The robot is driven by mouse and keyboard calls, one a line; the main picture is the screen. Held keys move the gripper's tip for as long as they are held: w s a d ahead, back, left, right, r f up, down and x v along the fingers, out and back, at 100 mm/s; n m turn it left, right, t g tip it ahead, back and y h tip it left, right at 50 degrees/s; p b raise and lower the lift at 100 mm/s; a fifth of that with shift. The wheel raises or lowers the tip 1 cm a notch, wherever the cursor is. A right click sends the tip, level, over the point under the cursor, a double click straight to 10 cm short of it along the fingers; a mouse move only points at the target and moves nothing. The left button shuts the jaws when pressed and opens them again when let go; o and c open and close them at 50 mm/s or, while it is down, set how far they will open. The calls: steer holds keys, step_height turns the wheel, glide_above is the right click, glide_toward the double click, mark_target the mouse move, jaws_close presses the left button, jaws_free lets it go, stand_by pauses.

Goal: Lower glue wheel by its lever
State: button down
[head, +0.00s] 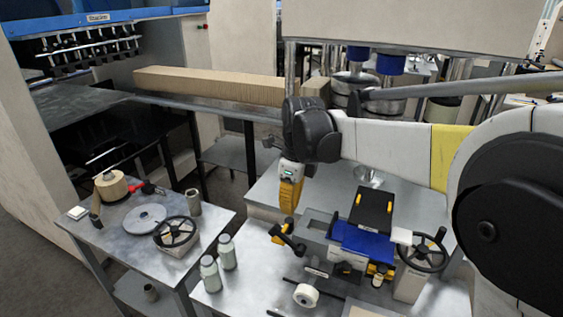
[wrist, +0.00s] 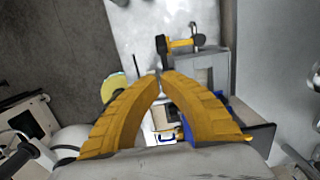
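A small grey machine with a blue tray (head: 365,240) and a black top plate (head: 371,207) stands on the right bench. A lever with a black knob and yellow part (head: 285,236) sticks out at its left side; the wrist view shows the lever (wrist: 182,43) beyond my fingertips. A white wheel (head: 306,295) at the machine's front left may be the glue wheel; I cannot tell for sure. My gripper (head: 287,210) hangs above the lever, apart from it. Its yellow fingers (wrist: 161,78) meet at the tips with nothing visible between them.
A black handwheel (head: 423,250) stands right of the machine. Two grey-green bottles (head: 218,263) stand at the bench's left. The left table (head: 119,235) holds a brown roll (head: 111,185), a grey disc and another handwheel. A long kraft-coloured stack (head: 215,85) lies behind.

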step_height(320, 180, up, 12)
steer(key=a+p, duration=0.2)
steer(key=shift+w, duration=0.25)
steer(key=shift+a, duration=0.1)
